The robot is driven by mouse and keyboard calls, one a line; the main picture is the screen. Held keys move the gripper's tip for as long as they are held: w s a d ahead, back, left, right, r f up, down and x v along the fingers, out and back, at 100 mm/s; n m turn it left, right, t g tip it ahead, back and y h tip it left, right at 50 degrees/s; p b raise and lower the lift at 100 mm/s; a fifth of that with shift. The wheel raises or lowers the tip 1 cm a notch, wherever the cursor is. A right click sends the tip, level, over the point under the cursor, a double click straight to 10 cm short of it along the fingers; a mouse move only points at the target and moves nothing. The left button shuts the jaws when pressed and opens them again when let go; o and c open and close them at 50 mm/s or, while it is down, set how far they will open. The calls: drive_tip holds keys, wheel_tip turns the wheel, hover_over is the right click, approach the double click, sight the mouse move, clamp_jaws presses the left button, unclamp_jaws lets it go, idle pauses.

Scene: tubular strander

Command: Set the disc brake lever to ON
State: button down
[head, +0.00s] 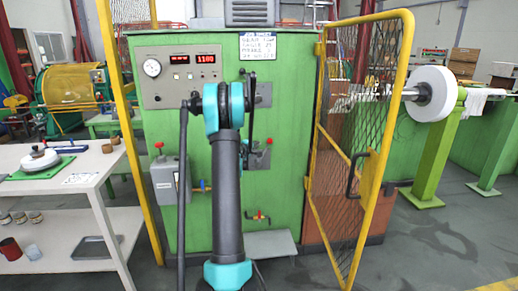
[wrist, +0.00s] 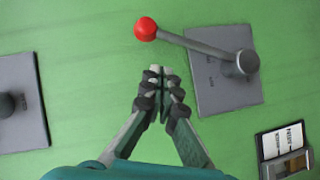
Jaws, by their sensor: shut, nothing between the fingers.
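In the wrist view a lever with a red ball knob (wrist: 146,29) and a grey rod runs to a round hub on a grey plate (wrist: 222,100). The plate's lettering is too small to read, so I cannot tell if this is the disc brake lever. My gripper (wrist: 157,75) is shut and empty, below the red knob in the picture and left of the plate, apart from the lever as far as I can tell. In the head view a red-knobbed lever (head: 268,142) shows on the green cabinet (head: 285,190), right of my arm, which hides my gripper.
Another grey plate with a dark knob (wrist: 8,104) is at left in the wrist view; a small labelled box (wrist: 284,150) is at lower right. In the head view a yellow mesh gate (head: 352,150) stands right of the cabinet, a white table (head: 60,190) left.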

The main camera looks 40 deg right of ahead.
drive_tip(key=v, duration=0.9)
drive_tip(key=shift+s+a+r, duration=0.2)
drive_tip(key=shift+s+r, duration=0.05)
drive_tip(key=shift+s, duration=0.1)
drive_tip(key=s+a+f+m+y, duration=0.1)
drive_tip(key=s+a+f+y, duration=0.15)
drive_tip(key=s+a, duration=0.65)
drive_tip(key=s+a+f+m+y, duration=0.15)
drive_tip(key=a+y, duration=0.25)
drive_tip(key=a, duration=1.2)
drive_tip(key=s+a+f+g+y, duration=0.1)
drive_tip(key=s+a+f+y, duration=0.3)
drive_tip(key=s+a, duration=0.6)
drive_tip(key=s+a+f+g+y, duration=0.1)
drive_tip(key=s+a+f+y, duration=0.2)
drive_tip(key=s+a, duration=0.7)
drive_tip(key=a+f, duration=0.1)
drive_tip(key=a, duration=0.2)
drive_tip(key=shift+a+n+g+y, duration=0.3)
drive_tip(key=shift+n+g+y, duration=0.05)
drive_tip(key=shift+g, duration=0.05)
drive_tip(key=shift+s+d+f, duration=0.1)
drive_tip(key=shift+s, duration=0.05)
